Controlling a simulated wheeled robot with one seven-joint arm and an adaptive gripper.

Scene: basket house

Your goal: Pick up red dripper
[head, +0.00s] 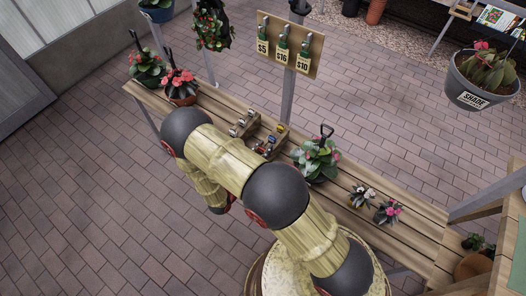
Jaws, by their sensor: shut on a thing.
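My arm crosses the middle of the head view and bends down at its far end. My gripper is not visible; the arm's own links cover the space around and below the wrist. I cannot pick out the red dripper for certain. Two small wooden holders with little bottle-like items stand on the slatted bench, one the farther holder (242,123) and one the nearer holder (269,143). The items are too small to tell apart, and my arm stands close to both holders.
The slatted bench (405,229) runs diagonally. A flowering pot (181,88) stands at its left end, a leafy plant (316,158) mid-bench, and small flowers (387,212) at right. A price board (290,46) rises behind. A hanging grey pot (480,82) is at right. Brick floor (75,180) lies open at left.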

